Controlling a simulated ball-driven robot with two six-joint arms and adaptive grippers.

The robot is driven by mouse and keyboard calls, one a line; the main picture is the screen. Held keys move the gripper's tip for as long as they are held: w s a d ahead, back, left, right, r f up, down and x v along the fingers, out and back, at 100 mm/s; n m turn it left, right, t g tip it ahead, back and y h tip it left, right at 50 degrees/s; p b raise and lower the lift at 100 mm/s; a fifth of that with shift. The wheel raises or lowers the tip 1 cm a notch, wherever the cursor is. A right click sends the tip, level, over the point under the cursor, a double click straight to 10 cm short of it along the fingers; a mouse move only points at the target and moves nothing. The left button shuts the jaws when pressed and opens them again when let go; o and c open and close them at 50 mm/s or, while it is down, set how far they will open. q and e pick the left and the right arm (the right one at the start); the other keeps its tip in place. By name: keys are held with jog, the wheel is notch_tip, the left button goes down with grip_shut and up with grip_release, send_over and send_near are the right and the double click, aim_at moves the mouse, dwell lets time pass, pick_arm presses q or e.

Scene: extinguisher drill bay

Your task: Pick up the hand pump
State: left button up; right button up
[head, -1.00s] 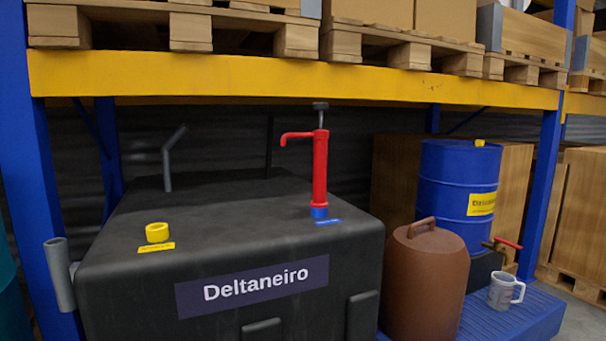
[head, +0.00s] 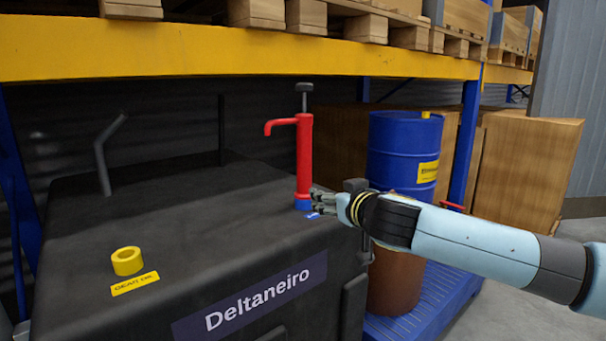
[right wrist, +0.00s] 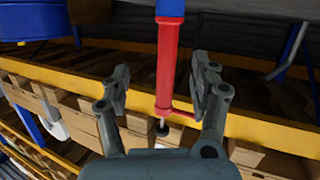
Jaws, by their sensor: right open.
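The hand pump (head: 304,155) is a red upright tube with a bent spout pointing left, a dark plunger knob on top and a blue collar at its foot. It stands on the black tank (head: 110,205) marked "Deltaneiro". My right gripper (head: 318,201) comes in from the right, low by the pump's blue collar. In the right wrist view, which looks upside down, the pump (right wrist: 168,62) shows between the two spread fingers (right wrist: 163,80). The gripper is open; I cannot tell whether it touches the pump. My left gripper is not in view.
A yellow ring-shaped cap (head: 126,261) and a grey bent pipe (head: 105,155) are on the tank's left part. A blue drum (head: 400,150) and a brown container (head: 395,285) stand right of the tank, partly behind my arm. A yellow shelf beam (head: 230,50) runs above.

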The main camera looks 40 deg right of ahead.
jog(key=t, duration=0.1)
send_near(307, 147)
notch_tip(307, 147, down, 3)
jog(key=s, duration=0.2)
jog(key=shift+t+y, duration=0.4)
jog(key=shift+t, duration=0.5)
jog(key=w+r, duration=0.1)
jog(key=w, duration=0.1)
jog(key=w+d+r, duration=0.1)
jog(key=w, duration=0.1)
jog(key=w+d+r, duration=0.1)
jog(key=w, duration=0.2)
jog(key=shift+d, duration=0.25)
jog(key=shift+f+p+x, duration=0.15)
jog(key=shift+f+x, duration=0.05)
jog(key=shift+x, duration=0.8)
jog(key=shift+f+p+x, duration=0.1)
jog(key=shift+f+x, duration=0.05)
jog(key=shift+x, duration=0.85)
jog(key=shift+f+p+x, duration=0.15)
jog(key=shift+f+x, duration=0.05)
jog(key=shift+x, duration=0.8)
grip_shut()
